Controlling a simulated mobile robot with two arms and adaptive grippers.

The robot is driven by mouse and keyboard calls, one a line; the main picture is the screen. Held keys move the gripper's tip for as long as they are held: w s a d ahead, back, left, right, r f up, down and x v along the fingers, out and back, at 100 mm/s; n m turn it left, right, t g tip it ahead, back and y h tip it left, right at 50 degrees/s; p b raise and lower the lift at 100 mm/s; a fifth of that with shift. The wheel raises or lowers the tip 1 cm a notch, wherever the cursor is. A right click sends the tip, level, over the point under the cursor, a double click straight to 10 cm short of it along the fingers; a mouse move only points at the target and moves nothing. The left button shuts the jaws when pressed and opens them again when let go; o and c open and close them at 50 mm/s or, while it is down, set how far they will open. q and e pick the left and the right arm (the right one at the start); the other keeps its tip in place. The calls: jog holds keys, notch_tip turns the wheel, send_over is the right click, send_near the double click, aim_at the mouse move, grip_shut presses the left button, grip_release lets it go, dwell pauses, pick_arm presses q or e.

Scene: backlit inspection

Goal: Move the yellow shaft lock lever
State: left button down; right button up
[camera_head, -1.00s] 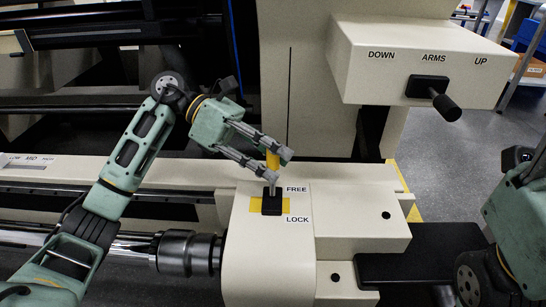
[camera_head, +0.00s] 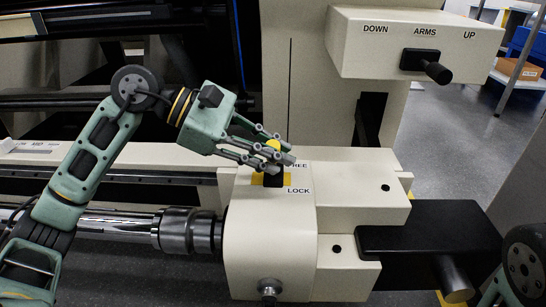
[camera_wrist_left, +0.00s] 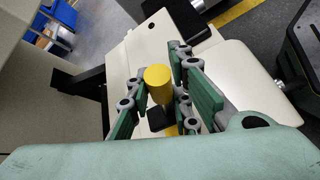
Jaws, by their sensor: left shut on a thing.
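The yellow shaft lock lever (camera_head: 273,144) stands on a black base between the FREE and LOCK labels on the cream housing. My left gripper (camera_head: 281,159) reaches in from the left, with its fingers around the lever, shut on it; they hide most of its stem. In the left wrist view the round yellow knob (camera_wrist_left: 158,76) shows between the two green fingers (camera_wrist_left: 166,90). The lever's exact tilt is hard to tell. Only part of my right arm shows at the lower right; its gripper is out of view.
A cream box (camera_head: 415,45) marked DOWN, ARMS, UP, with a black-knobbed lever (camera_head: 436,71), overhangs at the upper right. A steel shaft (camera_head: 120,230) runs in from the left to the housing (camera_head: 268,235). A black slab (camera_head: 430,228) juts out at the right.

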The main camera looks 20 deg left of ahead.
pick_arm(q)
jog(key=shift+s+m+t+b, duration=0.2)
jog(key=shift+m+t+b, duration=0.1)
jog(key=shift+b, duration=0.05)
dwell(0.4)
jog(key=c, duration=1.7)
grip_release()
jog(key=shift+d+f, duration=0.1)
jog(key=shift+o, duration=0.2)
jog(key=shift+s, duration=0.1)
jog(key=v, duration=1.2)
jog(key=shift+f, duration=0.1)
